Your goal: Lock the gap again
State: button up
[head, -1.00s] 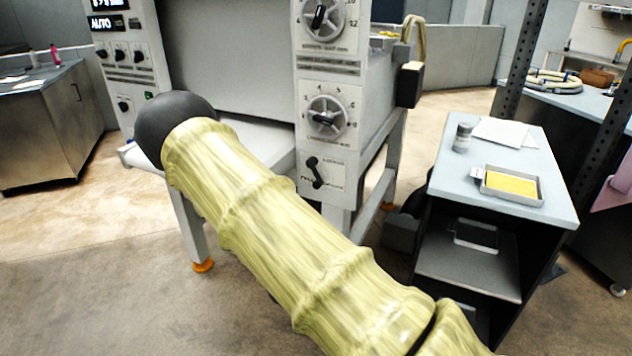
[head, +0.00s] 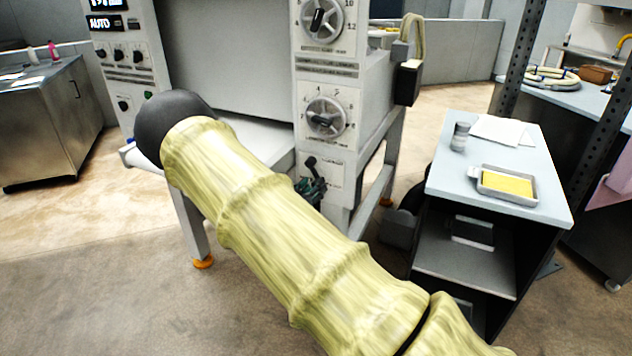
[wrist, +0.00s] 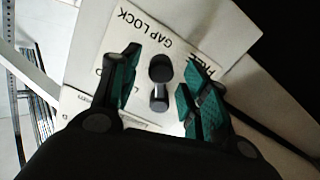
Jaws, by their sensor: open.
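The gap lock lever (head: 311,162) is a short black handle with a round knob, low on the white right-hand panel of the machine. In the head view its knob points up and slightly left; its lower part is partly hidden by my gripper (head: 313,189). In the wrist view the lever (wrist: 160,71) stands between the spread green-padded fingers of my gripper (wrist: 161,92), with a visible gap on both sides. The plate (wrist: 151,27) reads GAP LOCK, with FREE at the right; the lettering at the left is mostly covered by a finger. My gripper is open and empty.
Two round dials (head: 325,117) sit above the lever on the same panel. A black box (head: 408,82) juts from the machine's right side. A cart (head: 556,197) with a jar and a yellow-filled tray stands at the right. My arm crosses the front.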

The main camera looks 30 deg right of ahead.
jog(key=shift+x, duration=1.35)
